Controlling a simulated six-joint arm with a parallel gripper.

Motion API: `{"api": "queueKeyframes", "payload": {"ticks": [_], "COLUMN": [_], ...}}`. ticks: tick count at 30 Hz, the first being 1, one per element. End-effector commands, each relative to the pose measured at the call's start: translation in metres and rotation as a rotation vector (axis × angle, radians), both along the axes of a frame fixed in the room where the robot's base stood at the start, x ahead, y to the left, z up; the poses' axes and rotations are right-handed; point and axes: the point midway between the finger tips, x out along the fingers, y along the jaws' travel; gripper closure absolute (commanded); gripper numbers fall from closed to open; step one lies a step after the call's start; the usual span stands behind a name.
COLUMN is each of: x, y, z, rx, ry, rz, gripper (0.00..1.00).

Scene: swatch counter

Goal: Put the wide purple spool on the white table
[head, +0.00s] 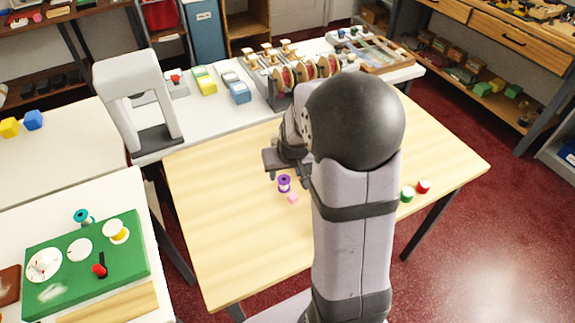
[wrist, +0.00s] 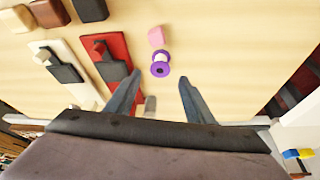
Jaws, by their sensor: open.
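My gripper (head: 286,171) is low over this table, just behind the spool. In the wrist view the purple spool (wrist: 160,70) has a pale core and lies just beyond the open fingertips (wrist: 160,78), in line with the gap. The pink block (wrist: 156,37) is farther out. Nothing is between the fingers. A white table (head: 135,190) at the lower left bears a green board; another white table (head: 60,165) stands behind it.
The green board (head: 75,245) carries white discs and several spools. A white arch-shaped stand (head: 115,85) is at the back left. In the wrist view, a red board (wrist: 118,45) lies left of the spool.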

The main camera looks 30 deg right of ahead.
Motion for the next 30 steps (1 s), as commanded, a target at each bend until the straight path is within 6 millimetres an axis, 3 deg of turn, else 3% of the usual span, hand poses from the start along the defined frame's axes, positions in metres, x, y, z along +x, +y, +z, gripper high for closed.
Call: {"api": "queueKeyframes", "payload": {"ticks": [9,19,22,26,30], "x": [-0.014,-0.020,-0.029,-0.067,-0.127], "y": [0.003,0.005,0.017,0.052,0.091], "z": [0.037,0.047,0.043,0.031,0.016], "rx": [0.000,0.001,0.008,0.028,0.043], "ry": [-0.003,0.002,0.026,0.120,0.254], "rz": [-0.001,0.001,0.020,0.084,0.166], "gripper": [0.51,0.51,0.51,0.51,0.51]}}
